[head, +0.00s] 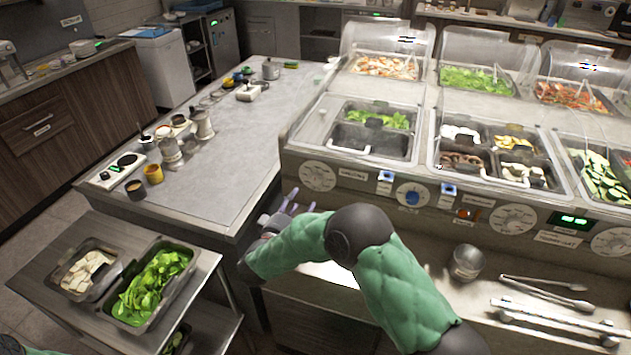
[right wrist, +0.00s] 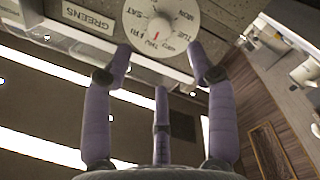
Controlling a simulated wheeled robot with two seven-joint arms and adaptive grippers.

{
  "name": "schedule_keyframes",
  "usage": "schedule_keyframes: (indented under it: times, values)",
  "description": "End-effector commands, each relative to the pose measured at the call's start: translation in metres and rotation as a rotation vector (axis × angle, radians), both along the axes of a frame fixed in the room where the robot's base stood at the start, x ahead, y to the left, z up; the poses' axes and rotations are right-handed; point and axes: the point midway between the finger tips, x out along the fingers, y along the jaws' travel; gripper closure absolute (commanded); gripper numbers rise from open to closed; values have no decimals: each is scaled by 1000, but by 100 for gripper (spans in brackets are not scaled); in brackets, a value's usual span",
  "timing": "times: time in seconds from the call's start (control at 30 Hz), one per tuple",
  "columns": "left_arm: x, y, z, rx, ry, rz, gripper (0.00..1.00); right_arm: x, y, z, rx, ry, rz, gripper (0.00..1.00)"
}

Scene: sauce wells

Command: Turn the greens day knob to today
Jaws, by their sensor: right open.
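The greens day knob (head: 318,176) is a round white dial on the counter's front panel at the left end. In the right wrist view the dial (right wrist: 160,22) shows day names around its rim and a small red mark near THU. The GREENS label (right wrist: 88,17) is beside it. My right gripper (head: 287,207) is just below and left of the dial in the head view. In the right wrist view its purple fingers (right wrist: 159,60) are spread open and empty, with two tips close to the dial's edge; contact is unclear. My left gripper is out of view.
A blue-centred knob (head: 412,195) and more white dials (head: 513,219) line the panel. A green-lit display (head: 573,221) is too small to read. A metal cup (head: 466,262) and tongs (head: 545,283) lie on the lower shelf. A cart (head: 205,262) holds greens at left.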

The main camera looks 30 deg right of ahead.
Motion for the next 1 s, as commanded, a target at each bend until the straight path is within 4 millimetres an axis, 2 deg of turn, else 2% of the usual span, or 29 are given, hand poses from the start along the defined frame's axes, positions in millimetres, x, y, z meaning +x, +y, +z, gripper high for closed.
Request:
schedule_keyframes:
  times: [0.3, 0.5, 0.7, 0.97, 1.0]
  values:
    - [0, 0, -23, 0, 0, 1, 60, 32, -46, -3, 0, -4, -3, 43]
    - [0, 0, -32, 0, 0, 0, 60, 48, -68, -2, 0, -2, -1, 43]
    - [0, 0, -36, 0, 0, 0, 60, 55, -78, -1, 1, -2, 1, 43]
    - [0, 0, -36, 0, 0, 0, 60, 56, -79, 0, 1, -1, 1, 43]
    - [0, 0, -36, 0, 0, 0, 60, 56, -79, 0, 1, -2, 2, 45]
